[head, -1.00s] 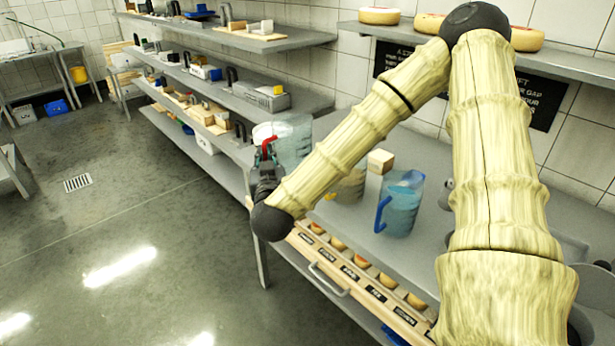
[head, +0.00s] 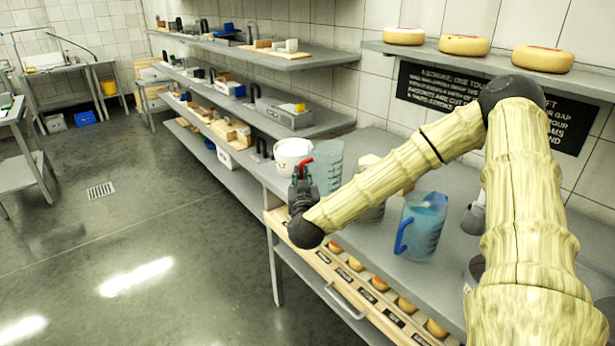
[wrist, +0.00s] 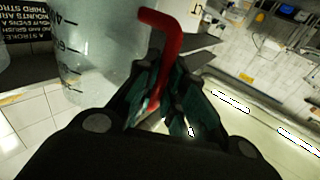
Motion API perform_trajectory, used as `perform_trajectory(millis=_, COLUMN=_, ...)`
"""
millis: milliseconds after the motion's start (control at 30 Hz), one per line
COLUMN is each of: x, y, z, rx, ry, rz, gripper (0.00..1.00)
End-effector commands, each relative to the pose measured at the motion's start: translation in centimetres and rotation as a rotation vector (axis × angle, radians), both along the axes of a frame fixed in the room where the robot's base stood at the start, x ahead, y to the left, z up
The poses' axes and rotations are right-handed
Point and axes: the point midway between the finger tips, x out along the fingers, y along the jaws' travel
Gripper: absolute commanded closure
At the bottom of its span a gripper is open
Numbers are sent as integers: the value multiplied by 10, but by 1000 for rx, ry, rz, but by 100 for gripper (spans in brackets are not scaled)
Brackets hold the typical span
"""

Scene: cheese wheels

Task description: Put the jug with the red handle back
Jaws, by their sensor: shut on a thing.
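The clear jug with the red handle (head: 329,162) is upright at the far left end of the counter, beside a white bucket. My gripper (head: 300,184) is shut on its red handle, on the jug's left side. I cannot tell whether the jug's base touches the counter. In the wrist view the jug (wrist: 95,48) with dark scale marks fills the upper left. The red handle (wrist: 172,42) runs down between the fingers of my gripper (wrist: 166,98).
A jug with a blue handle (head: 423,228) stands nearer on the counter (head: 385,262). The white bucket (head: 290,152) is close to the held jug. My arm hides things behind it. Cheese wheels (head: 465,45) sit on the wall shelf. The floor at left is clear.

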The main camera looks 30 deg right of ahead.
Motion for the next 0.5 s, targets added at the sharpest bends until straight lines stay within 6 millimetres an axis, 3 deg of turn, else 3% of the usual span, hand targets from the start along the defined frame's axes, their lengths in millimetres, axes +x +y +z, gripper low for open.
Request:
perform_trajectory(millis=233, x=32, y=-37, z=-3, rx=0, ry=0, rz=-3, gripper=100)
perform_trajectory(millis=500, x=46, y=-51, z=-8, rx=0, ry=1, rz=0, gripper=100)
